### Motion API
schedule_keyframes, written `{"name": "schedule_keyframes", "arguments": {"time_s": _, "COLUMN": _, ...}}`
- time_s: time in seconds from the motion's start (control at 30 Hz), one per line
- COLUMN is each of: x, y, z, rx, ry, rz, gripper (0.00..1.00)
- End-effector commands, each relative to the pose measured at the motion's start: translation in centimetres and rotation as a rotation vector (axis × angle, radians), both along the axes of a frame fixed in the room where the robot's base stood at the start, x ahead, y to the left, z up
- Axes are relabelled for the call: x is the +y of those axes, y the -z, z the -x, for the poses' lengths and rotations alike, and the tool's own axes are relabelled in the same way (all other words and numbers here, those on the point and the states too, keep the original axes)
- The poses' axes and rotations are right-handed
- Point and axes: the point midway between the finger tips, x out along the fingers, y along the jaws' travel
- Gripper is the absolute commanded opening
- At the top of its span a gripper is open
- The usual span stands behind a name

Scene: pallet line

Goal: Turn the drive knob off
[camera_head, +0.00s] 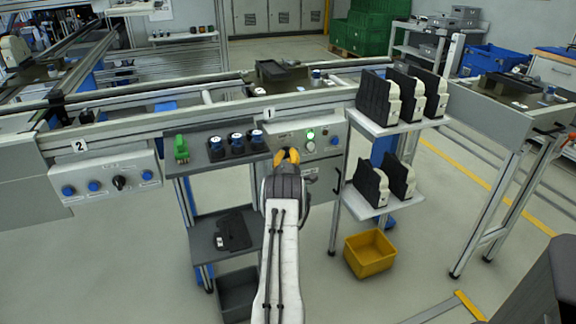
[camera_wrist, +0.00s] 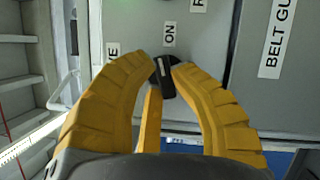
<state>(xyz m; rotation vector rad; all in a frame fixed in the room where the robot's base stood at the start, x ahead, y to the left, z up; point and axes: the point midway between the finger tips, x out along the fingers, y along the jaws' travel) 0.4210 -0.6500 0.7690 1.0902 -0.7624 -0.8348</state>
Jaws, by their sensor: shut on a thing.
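The black drive knob (camera_wrist: 163,76) sits on a grey control panel in the wrist view, with a light pointer mark that looks near upright. An "ON" label (camera_wrist: 169,34) is just above it, and a partly hidden label (camera_wrist: 112,52) ends in "E" to its left. My gripper (camera_wrist: 160,70) has its yellow fingers closed on the knob from both sides. In the head view my gripper (camera_head: 287,157) is at the station 1 panel (camera_head: 290,131) and hides the knob. A green lamp (camera_head: 310,134) glows to the right.
A white button (camera_head: 311,146) and a blue button (camera_head: 334,141) are close to the right of my gripper. Shelves with black-and-white parts (camera_head: 378,98) stand further right. A dark shelf (camera_head: 221,159) with blue-topped pieces is at left. A yellow bin (camera_head: 370,253) is on the floor.

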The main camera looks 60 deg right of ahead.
Motion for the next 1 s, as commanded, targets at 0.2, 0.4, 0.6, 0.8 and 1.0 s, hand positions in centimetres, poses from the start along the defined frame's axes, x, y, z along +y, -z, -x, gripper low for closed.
{"name": "schedule_keyframes", "arguments": {"time_s": 0.2, "x": 0.04, "y": 0.10, "z": -0.31, "rx": 0.017, "ry": 0.000, "rz": 0.039, "gripper": 0.00}}
{"name": "schedule_keyframes", "arguments": {"time_s": 0.4, "x": 0.20, "y": 0.00, "z": -0.33, "rx": 0.036, "ry": 0.003, "rz": 0.061, "gripper": 0.00}}
{"name": "schedule_keyframes", "arguments": {"time_s": 0.6, "x": 0.35, "y": -0.29, "z": -0.34, "rx": 0.046, "ry": 0.004, "rz": 0.073, "gripper": 0.00}}
{"name": "schedule_keyframes", "arguments": {"time_s": 0.8, "x": 0.40, "y": -0.41, "z": -0.38, "rx": 0.049, "ry": 0.003, "rz": 0.073, "gripper": 0.00}}
{"name": "schedule_keyframes", "arguments": {"time_s": 1.0, "x": 0.43, "y": -0.38, "z": -0.41, "rx": 0.049, "ry": 0.003, "rz": 0.073, "gripper": 0.25}}
